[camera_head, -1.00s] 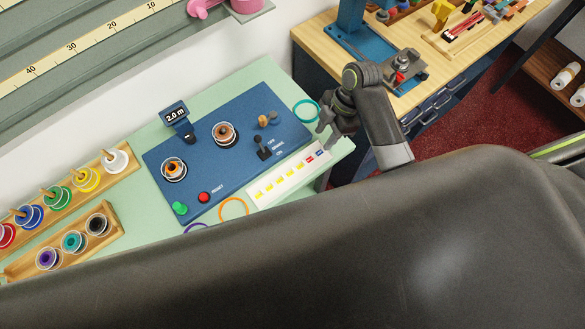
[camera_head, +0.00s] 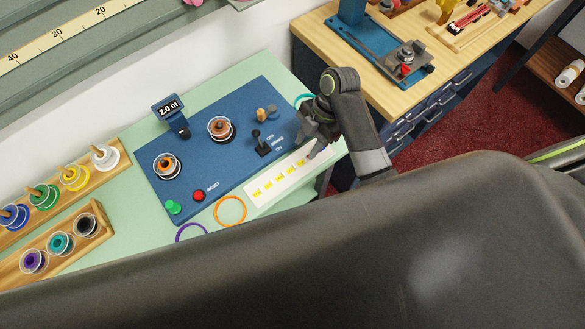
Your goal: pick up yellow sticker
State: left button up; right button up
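Several yellow stickers (camera_head: 280,177) lie in a row on a white strip (camera_head: 252,203) at the front of the counter. My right gripper (camera_head: 308,149) is over the strip's right end, close to the rightmost visible yellow sticker (camera_head: 301,162). Its fingers look apart, with nothing seen between them. Whether the fingertips touch the strip is not clear. The gripper hides the strip's right end, with the red and blue stickers there. My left gripper is out of view.
A blue panel (camera_head: 190,146) with spools, a lever (camera_head: 261,143) and a red button (camera_head: 198,196) lies behind the strip. Orange (camera_head: 216,218) and purple rings lie left. Spool racks (camera_head: 117,165) stand further left. A wooden bench (camera_head: 322,49) is at upper right.

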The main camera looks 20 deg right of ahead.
aim_at(294, 166)
jog(key=shift+x, duration=1.05)
jog(key=p+x, duration=0.1)
jog(key=x, duration=0.2)
jog(key=shift+a+f+p, duration=0.25)
jog(key=shift+a+p, duration=0.1)
jog(key=shift+s+a+f, duration=0.1)
jog(key=shift+a+f, duration=0.15)
jog(key=shift+f, duration=0.4)
grip_shut()
